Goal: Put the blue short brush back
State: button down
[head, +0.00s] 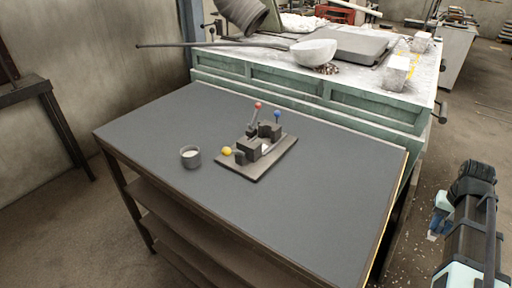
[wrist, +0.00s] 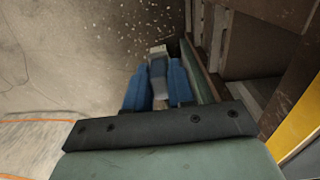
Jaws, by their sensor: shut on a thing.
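No brush can be told for sure in these views. In the head view a blue ball-topped handle (head: 277,116) stands upright at the back right of a dark holder (head: 262,168) on the table. My gripper (wrist: 158,72) shows in the wrist view as two blue fingers shut on a grey, pale-tipped thing (wrist: 158,62) between them; I cannot tell what it is. In the head view my arm is at the far right, beyond the table's right edge and well apart from the holder.
A red ball-topped handle (head: 258,106) leans at the holder, and a yellow ball (head: 227,151) sits low at its left. A small grey cup (head: 190,157) with white contents stands left of it. The front of the dark table (head: 270,225) is clear. A green workbench (head: 290,83) stands behind.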

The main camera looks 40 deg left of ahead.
jog(key=w+a+r+n, duration=0.3)
jog(key=a+r+n, duration=0.1)
jog(key=a+r, duration=0.2)
jog(key=w+a+r+n, duration=0.3)
jog(key=a+r, duration=0.3)
jog(key=a, duration=0.1)
jog(key=s+a+r+n, duration=0.1)
jog(key=a+r+n, duration=0.1)
jog(key=a, duration=0.9)
jog(key=s+a+r+n, duration=0.1)
jog(key=a+r+n, duration=0.15)
jog(key=a, duration=0.95)
jog(key=s+a+r+n, duration=0.2)
jog(key=a, duration=0.9)
jog(key=s+a+r+n, duration=0.1)
jog(key=s+a+n, duration=0.1)
jog(key=s+a, duration=0.95)
jog(key=s+a+r+n, duration=0.2)
jog(key=s+a, duration=0.4)
jog(key=a, duration=1.1)
jog(key=shift+s+d+f, duration=0.1)
jog(key=shift+d+f, duration=0.05)
jog(key=shift+f, duration=2.3)
jog(key=shift+d+f, duration=0.1)
jog(key=shift+f, duration=2.3)
jog(key=shift+f, duration=0.1)
jog(key=c, duration=1)
grip_release()
jog(key=shift+o, duration=0.2)
